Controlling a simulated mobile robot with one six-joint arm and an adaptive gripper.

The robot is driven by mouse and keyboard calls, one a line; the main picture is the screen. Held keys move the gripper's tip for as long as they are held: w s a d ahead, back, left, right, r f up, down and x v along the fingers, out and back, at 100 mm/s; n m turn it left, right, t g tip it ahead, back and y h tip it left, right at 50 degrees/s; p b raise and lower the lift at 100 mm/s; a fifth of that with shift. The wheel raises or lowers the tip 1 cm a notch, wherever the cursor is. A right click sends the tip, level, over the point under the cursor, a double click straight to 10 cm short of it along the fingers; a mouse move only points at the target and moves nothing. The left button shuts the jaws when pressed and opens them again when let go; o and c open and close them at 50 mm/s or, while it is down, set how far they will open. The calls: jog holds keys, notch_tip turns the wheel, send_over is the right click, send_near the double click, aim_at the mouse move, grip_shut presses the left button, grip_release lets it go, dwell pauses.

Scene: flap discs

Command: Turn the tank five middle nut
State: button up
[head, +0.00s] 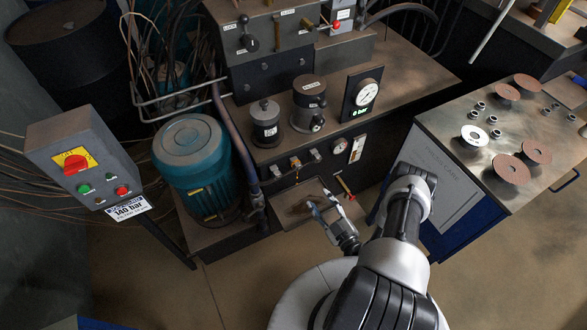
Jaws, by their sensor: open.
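The dark hydraulic tank (350,135) stands at the centre in the head view, with a gauge and a green "0 bar" display on top. On its front face is a row of small metal fittings; the middle one (295,163) sits between a left one (275,171) and a right one (315,155). I cannot make out a "five" label or tell which part is the named nut. My gripper (318,204) is open and seems empty. It shows below the fittings, in front of a tray-like plate (290,210), apart from the row.
A teal motor (195,165) stands left of the tank. A control box (85,165) with a red switch is further left. At right, a cart (450,140) carries several flap discs and small nuts. Open floor (230,285) lies in front.

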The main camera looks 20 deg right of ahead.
aim_at(299, 170)
jog(key=w+b, duration=0.1)
jog(key=w, duration=0.4)
jog(key=w+b, duration=0.2)
jog(key=w, duration=0.4)
jog(key=w+a+b, duration=0.1)
jog(key=w+b, duration=0.1)
jog(key=w, duration=0.4)
jog(key=shift+c, duration=0.4)
jog(key=shift+s+f, duration=0.1)
jog(key=c, duration=1)
